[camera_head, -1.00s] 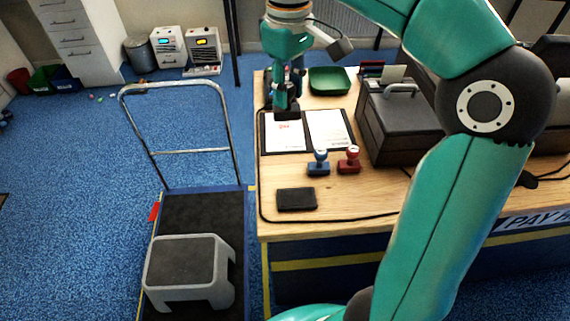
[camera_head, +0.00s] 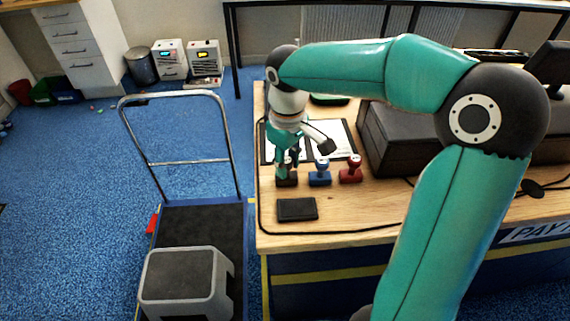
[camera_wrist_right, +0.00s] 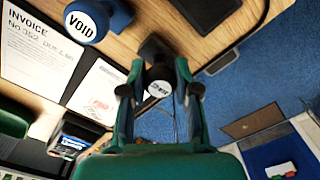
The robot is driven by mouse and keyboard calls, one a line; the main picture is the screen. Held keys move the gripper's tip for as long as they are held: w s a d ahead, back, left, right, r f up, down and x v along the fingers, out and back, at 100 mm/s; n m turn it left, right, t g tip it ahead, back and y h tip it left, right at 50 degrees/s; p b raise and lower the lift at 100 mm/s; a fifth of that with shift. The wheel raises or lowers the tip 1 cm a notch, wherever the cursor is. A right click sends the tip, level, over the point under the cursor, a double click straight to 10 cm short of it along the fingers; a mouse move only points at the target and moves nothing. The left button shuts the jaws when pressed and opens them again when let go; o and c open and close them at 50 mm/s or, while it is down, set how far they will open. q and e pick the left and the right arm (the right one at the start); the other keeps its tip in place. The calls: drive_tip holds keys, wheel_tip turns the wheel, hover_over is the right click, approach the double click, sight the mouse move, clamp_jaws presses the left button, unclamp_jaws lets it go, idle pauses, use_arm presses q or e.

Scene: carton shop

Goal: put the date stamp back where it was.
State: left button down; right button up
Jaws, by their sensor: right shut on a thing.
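My right gripper (camera_head: 286,168) is shut on the date stamp (camera_head: 287,181), a dark stamp with a round knob. The stamp is upright at the left end of a row beside a blue stamp (camera_head: 320,174) and a red stamp (camera_head: 350,171). Its base is at or just above the desk; I cannot tell if it touches. In the right wrist view, the stamp's labelled knob (camera_wrist_right: 159,88) sits between the two fingers of the gripper (camera_wrist_right: 159,74). The blue stamp there reads VOID (camera_wrist_right: 88,22). My left gripper is out of view.
A black ink pad (camera_head: 297,209) lies just in front of the stamps. Behind them is a dark folder with an invoice (camera_wrist_right: 38,42) and a second sheet with a red mark (camera_wrist_right: 100,96). A dark cash box (camera_head: 400,135) stands to the right. The desk's left edge is close.

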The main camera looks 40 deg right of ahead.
sight(287, 161)
drive_tip(key=shift+f, duration=0.2)
drive_tip(key=o, duration=0.9)
wheel_tip(287, 161, up, 12)
drive_tip(key=p, duration=0.1)
idle(0.6)
